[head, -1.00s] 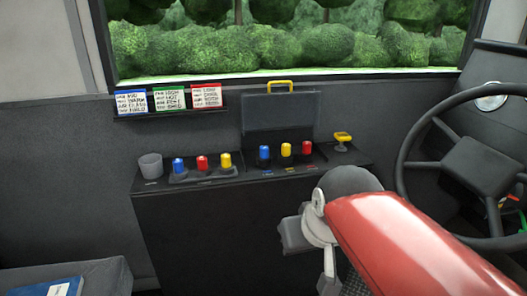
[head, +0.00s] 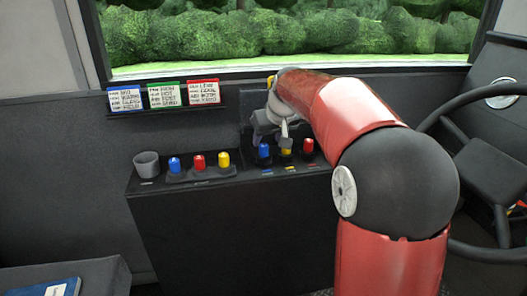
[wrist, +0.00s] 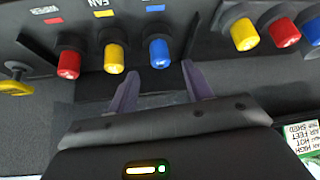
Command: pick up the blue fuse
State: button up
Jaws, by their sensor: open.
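One blue fuse (head: 263,151) stands upright in the right row on the dark console, left of a yellow fuse (head: 286,153) and a red fuse (head: 308,146). Another blue fuse (head: 174,165) stands at the left end of the left row. My gripper (head: 284,138) is above and behind the right row, partly hidden by my arm. In the wrist view my gripper (wrist: 157,76) is open, with nothing between its fingers. The right row's blue fuse (wrist: 159,52) appears just beyond the fingertips, roughly between them and apart from them.
The left row also holds a red fuse (head: 199,163) and a yellow fuse (head: 223,160). A grey cup (head: 147,164) stands at the console's left end. Three label cards lean below the window. The steering wheel (head: 425,135) is at right. A yellow knob (wrist: 15,87) shows in the wrist view.

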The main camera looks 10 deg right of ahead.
aim_at(264, 146)
jog(key=x, duration=0.4)
jog(key=shift+w+a+f, duration=0.1)
jog(key=shift+f, duration=0.05)
jog(key=shift+c, duration=0.4)
jog(key=c, duration=1)
